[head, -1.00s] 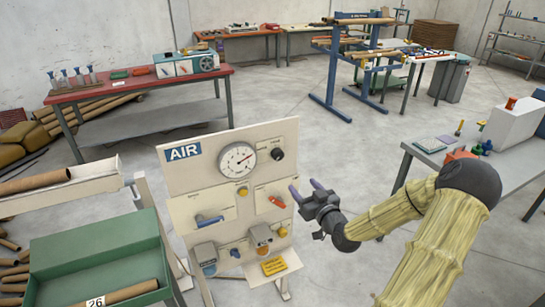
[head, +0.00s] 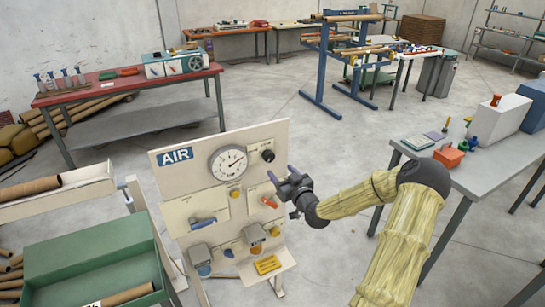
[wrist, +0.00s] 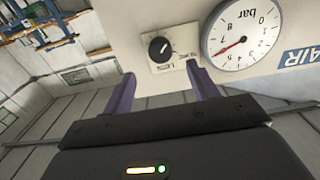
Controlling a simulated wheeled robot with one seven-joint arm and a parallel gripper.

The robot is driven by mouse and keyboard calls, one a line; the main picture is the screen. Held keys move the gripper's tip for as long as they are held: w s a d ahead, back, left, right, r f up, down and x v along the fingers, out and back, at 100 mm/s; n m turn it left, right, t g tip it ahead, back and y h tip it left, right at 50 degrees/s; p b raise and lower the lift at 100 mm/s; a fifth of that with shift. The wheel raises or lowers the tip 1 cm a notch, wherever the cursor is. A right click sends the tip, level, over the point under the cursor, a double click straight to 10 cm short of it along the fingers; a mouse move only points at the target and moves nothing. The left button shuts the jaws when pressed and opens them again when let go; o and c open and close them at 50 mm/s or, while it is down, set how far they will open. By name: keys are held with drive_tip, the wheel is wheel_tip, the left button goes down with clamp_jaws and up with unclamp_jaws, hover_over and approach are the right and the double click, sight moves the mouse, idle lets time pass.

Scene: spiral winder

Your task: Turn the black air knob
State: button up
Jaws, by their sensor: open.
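The black air knob (head: 268,156) sits at the upper right of the cream AIR panel (head: 182,190), right of the round gauge (head: 228,162). In the wrist view the knob (wrist: 158,47) is on a small white plate with a scale, its pale pointer line slanting. My gripper (head: 280,174) is just below and right of the knob in the head view, open and empty. In the wrist view its two purple fingers (wrist: 162,88) point at the panel, with the knob between and beyond them, apart from both. The gauge (wrist: 240,38) appears upside down there.
The panel also carries an orange-red lever (head: 269,202), a blue-handled valve (head: 203,221) and a yellow label (head: 267,265). A green tray (head: 85,262) stands at the left and a grey table (head: 470,170) at the right. Open floor lies behind the panel.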

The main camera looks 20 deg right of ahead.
sight(270, 159)
drive_tip(key=w+p, duration=0.2)
drive_tip(key=w, duration=0.5)
drive_tip(key=shift+w+a, duration=0.15)
drive_tip(key=shift+w, duration=0.85)
drive_tip(key=shift+s+a, duration=0.1)
drive_tip(key=shift+c, duration=1.3)
drive_tip(key=c, duration=0.7)
drive_tip(key=shift+d, duration=0.25)
drive_tip(key=shift+c, duration=0.2)
drive_tip(key=shift+a, duration=0.2)
drive_tip(key=shift+f, duration=0.1)
